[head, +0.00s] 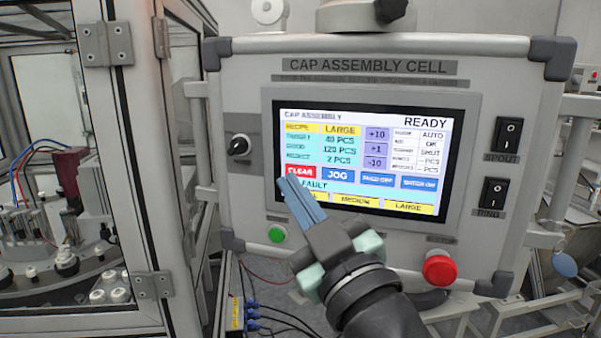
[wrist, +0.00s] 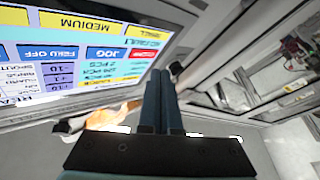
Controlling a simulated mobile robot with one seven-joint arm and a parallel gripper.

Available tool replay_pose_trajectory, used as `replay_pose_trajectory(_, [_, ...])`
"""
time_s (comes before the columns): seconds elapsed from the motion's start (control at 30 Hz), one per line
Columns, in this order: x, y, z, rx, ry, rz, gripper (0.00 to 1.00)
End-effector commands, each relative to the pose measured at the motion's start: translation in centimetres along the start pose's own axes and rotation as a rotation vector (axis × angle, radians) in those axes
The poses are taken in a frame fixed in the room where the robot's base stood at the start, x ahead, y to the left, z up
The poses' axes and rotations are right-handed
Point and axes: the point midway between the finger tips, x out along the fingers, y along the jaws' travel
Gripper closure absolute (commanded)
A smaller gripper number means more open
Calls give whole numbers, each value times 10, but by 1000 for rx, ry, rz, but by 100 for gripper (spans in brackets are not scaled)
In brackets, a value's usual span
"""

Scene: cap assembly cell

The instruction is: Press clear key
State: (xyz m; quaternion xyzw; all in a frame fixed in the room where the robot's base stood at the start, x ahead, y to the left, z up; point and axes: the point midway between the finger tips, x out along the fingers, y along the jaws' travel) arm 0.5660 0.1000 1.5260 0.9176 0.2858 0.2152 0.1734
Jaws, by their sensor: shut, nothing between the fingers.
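The red CLEAR key (head: 301,171) is at the left of the lit touchscreen (head: 400,150), beside the blue JOG key (head: 338,174). My gripper (head: 286,183) is shut and empty, its blue fingertips just below and left of the CLEAR key in the head view. I cannot tell whether the tips touch the screen. In the wrist view the shut fingers (wrist: 158,75) point past the edge of the screen (wrist: 75,55), which appears upside down. The screen reads READY, with 40, 120 and 2 PCS.
A green button (head: 277,234) and a red stop button (head: 439,268) sit below the screen. A black selector knob (head: 238,147) is at its left, with SPOUT (head: 508,134) and RING (head: 494,194) switches at its right. A framed machine enclosure (head: 120,120) stands left.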

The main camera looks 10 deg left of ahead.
Motion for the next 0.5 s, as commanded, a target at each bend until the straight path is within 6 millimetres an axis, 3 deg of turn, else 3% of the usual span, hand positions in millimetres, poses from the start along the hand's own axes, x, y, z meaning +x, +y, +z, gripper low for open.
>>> replay_pose_trajectory(0.5, [8,6,5,0,0,-1,100])
